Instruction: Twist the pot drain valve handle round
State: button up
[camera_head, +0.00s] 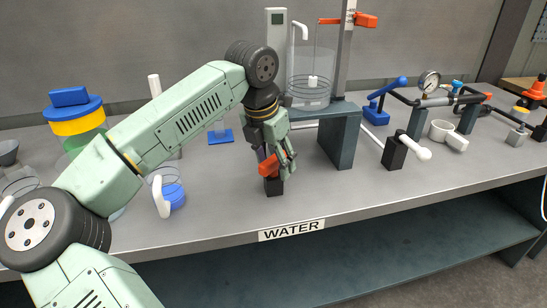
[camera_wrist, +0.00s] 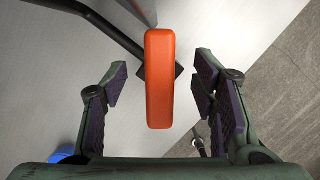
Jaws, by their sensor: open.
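The orange valve handle (camera_head: 268,167) sits on a small black block (camera_head: 274,187) near the front edge of the bench, above the WATER label. In the wrist view the handle (camera_wrist: 160,78) is a long rounded bar pointing up and down the picture. My gripper (camera_head: 281,163) is over it, pointing down. In the wrist view my gripper (camera_wrist: 159,86) is open, with one finger on each side of the handle and a gap at both sides. The black block is mostly hidden under the handle there.
A clear vessel (camera_head: 309,85) stands behind on a dark stand (camera_head: 340,138). A black valve block with a white handle (camera_head: 421,152) is to the right. A dark pipe (camera_wrist: 98,24) runs beside the handle.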

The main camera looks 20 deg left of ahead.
jog(key=shift+r, duration=0.1)
jog(key=shift+w+d+p+v, duration=0.1)
jog(key=shift+w+p+v, duration=0.15)
jog(key=shift+p+v, duration=0.7)
jog(key=shift+w+d+p+v, duration=0.1)
jog(key=shift+w+p+v, duration=0.3)
jog(key=shift+v, duration=0.9)
jog(key=shift+w+d+p+v, duration=0.1)
jog(key=shift+p+v, duration=0.8)
jog(key=shift+v, duration=0.25)
jog(key=shift+r, duration=0.1)
